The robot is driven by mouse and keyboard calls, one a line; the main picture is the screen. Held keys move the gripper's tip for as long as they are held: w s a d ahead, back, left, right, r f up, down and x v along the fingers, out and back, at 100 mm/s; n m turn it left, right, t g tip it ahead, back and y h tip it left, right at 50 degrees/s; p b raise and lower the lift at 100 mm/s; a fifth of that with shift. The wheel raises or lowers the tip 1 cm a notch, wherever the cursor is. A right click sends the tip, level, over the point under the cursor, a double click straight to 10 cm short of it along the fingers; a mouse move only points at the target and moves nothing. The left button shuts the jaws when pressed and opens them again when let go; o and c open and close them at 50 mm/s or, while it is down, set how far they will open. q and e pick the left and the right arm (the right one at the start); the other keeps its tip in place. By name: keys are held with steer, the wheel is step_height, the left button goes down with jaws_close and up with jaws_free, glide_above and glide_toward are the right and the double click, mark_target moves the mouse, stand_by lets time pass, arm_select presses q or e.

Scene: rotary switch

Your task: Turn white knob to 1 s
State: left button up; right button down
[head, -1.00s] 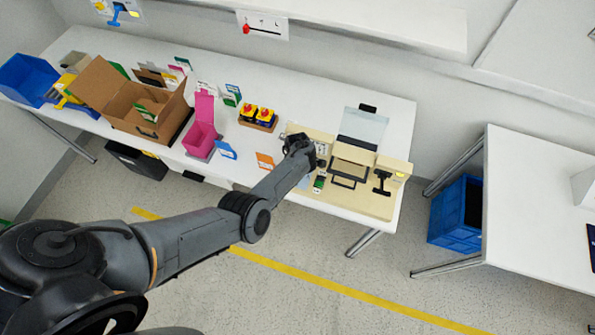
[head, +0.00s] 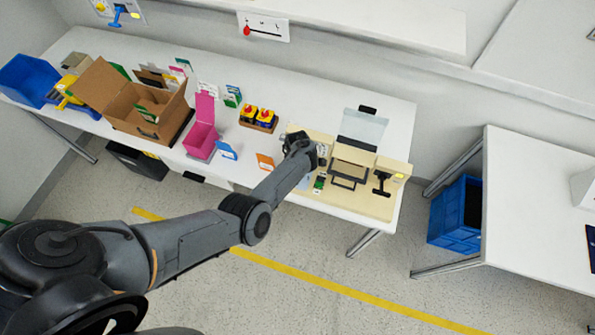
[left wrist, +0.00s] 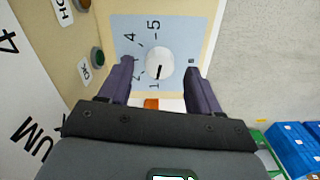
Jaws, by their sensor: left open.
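The white knob (left wrist: 159,64) is round and sits on a light blue dial plate (left wrist: 186,24) in the left wrist view. Its short black mark points down in the picture, close to the printed 1. Digits including 4 and 5 are printed around it, and an s is to its right. My left gripper (left wrist: 159,68) is open, its two dark fingers on either side of the knob with gaps between; I cannot tell their depth relative to it. In the head view my left gripper (head: 301,150) is at the beige machine (head: 372,204) and hides the knob.
A green button (left wrist: 98,55) and another button (left wrist: 84,5) are beside the dial plate. On the white table (head: 300,91) stand a cardboard box (head: 118,114), a pink box (head: 202,139) and yellow-and-red items (head: 258,115). A blue bin (head: 455,215) stands under the right table.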

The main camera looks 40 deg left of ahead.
arm_select(q)
step_height(320, 180, up, 9)
steer(key=p, duration=0.2)
steer(key=shift+r+p, duration=0.2)
steer(key=shift+p, duration=0.2)
